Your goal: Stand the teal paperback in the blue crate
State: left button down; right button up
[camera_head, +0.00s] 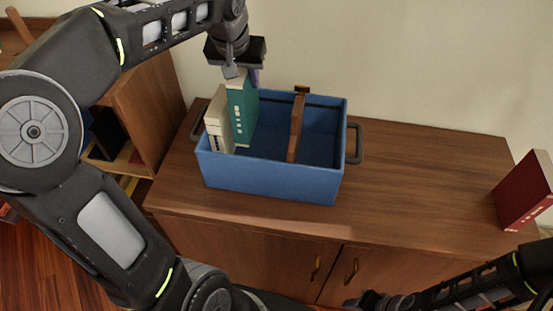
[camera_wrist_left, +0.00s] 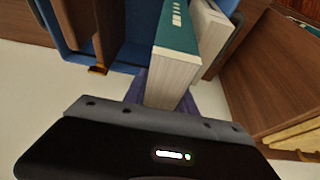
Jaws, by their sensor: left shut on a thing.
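The teal paperback (camera_head: 242,108) is upright in the left part of the blue crate (camera_head: 270,181), its upper part above the rim. My left gripper (camera_head: 240,76) is shut on its top end from above. In the left wrist view, the paperback (camera_wrist_left: 177,28) runs down from between the purple fingers, its pale page edges facing the camera. A white book (camera_head: 217,121) stands close on its left in the head view. Whether the paperback touches the crate floor is hidden. My right gripper (camera_head: 372,300) is low at the bottom edge, its fingers unclear.
A brown upright piece (camera_head: 296,128) stands in the crate right of the paperback, with a gap between. The crate has grey side handles and sits on a wooden cabinet (camera_head: 420,190). A dark red book (camera_head: 524,190) stands far right. The cabinet top between is clear.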

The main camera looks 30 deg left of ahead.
pick_arm(q)
jog(key=shift+f, duration=3.15)
jog(key=shift+f+p, duration=0.35)
jog(key=shift+f, duration=1.5)
jog(key=c, duration=1.5)
grip_release()
jog(key=shift+f, duration=0.15)
jog(key=shift+o, duration=1.1)
